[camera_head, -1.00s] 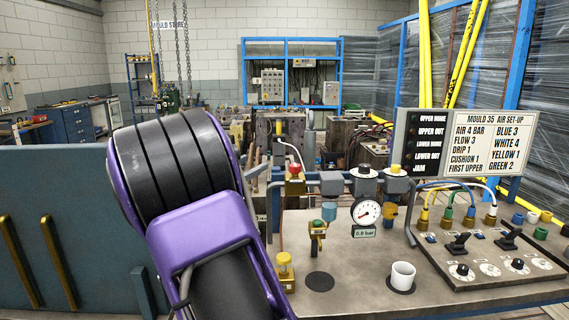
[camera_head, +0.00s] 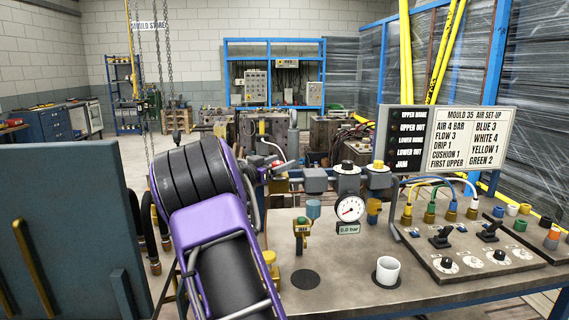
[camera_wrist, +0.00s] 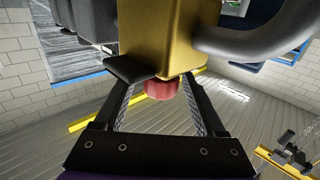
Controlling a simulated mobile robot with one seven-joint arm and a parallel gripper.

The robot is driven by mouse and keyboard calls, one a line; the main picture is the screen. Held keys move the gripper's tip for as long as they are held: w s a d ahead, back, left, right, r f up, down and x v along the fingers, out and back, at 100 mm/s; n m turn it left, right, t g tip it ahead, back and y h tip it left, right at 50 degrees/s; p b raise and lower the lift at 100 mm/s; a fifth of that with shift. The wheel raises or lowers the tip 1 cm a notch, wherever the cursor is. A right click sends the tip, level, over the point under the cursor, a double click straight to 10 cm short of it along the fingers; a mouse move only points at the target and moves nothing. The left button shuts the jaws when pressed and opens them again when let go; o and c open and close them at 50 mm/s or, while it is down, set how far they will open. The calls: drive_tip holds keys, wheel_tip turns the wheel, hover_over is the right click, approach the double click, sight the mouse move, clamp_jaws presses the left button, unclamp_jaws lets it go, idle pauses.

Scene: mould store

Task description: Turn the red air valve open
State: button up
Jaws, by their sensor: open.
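The red air valve knob (camera_wrist: 161,90) shows in the wrist view under a brass-coloured valve body (camera_wrist: 165,35) with a grey pipe (camera_wrist: 255,42) running off to the right. My gripper (camera_wrist: 157,79) is open, with one finger on each side of the red knob. Its fingertips are close to the brass body; I cannot tell whether they touch the knob. In the head view my purple and black arm reaches to the left end of the pipework and hides most of the gripper and valve. The pressure gauge (camera_head: 349,209) there has a 0.0 bar plate below it.
The bench (camera_head: 330,285) carries a white cup (camera_head: 387,271), a brass fitting with a green top (camera_head: 301,235), a switch panel (camera_head: 465,260) and coloured hoses. The set-up sign (camera_head: 475,139) stands behind. A dark blue-grey panel (camera_head: 70,230) stands at left.

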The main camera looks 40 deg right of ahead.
drive_tip(key=shift+x, duration=1.15)
clamp_jaws()
